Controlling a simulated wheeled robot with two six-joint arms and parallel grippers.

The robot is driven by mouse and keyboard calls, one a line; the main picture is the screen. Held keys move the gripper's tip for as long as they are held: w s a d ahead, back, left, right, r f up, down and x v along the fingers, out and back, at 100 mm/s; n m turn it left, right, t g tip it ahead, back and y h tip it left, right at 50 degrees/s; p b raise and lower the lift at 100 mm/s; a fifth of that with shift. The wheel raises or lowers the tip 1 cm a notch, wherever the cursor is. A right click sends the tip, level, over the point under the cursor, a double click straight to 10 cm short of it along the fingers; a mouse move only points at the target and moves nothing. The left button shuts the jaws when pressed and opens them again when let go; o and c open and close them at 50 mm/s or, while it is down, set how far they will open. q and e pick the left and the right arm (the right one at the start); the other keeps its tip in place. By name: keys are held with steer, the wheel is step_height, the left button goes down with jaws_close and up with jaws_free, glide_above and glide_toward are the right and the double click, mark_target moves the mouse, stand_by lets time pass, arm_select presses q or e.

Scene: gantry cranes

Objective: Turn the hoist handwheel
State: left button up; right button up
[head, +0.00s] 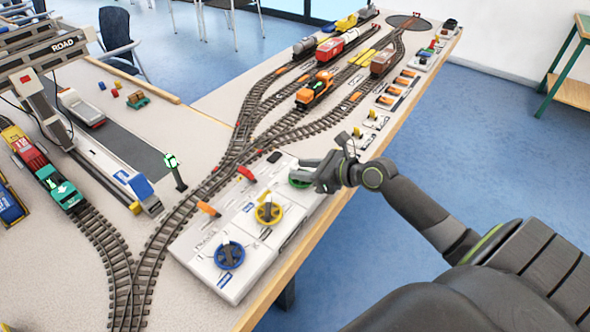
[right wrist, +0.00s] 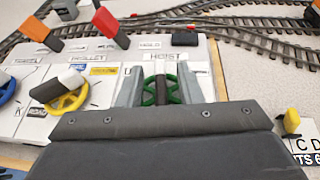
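The hoist handwheel is a green wheel (head: 297,182) at the far end of the white control panel (head: 203,267). In the right wrist view the green wheel (right wrist: 148,99), with a dark bar across its middle, lies below the printed word HOIST. My right gripper (head: 308,171) is over this wheel and partly hides it. In the right wrist view its two fingers (right wrist: 160,76) stand apart, one on each side of the bar, with gaps visible between bar and fingers. I cannot tell whether the fingertips touch the rim. My left gripper is not in view.
A yellow wheel (head: 268,211) and a blue wheel (head: 230,254) sit on the same panel. Rails and an orange locomotive (head: 314,90) lie beyond. A gantry crane (head: 40,75) stands at the left.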

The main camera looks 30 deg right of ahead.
steer(key=shift+x, duration=1.4)
jaws_close()
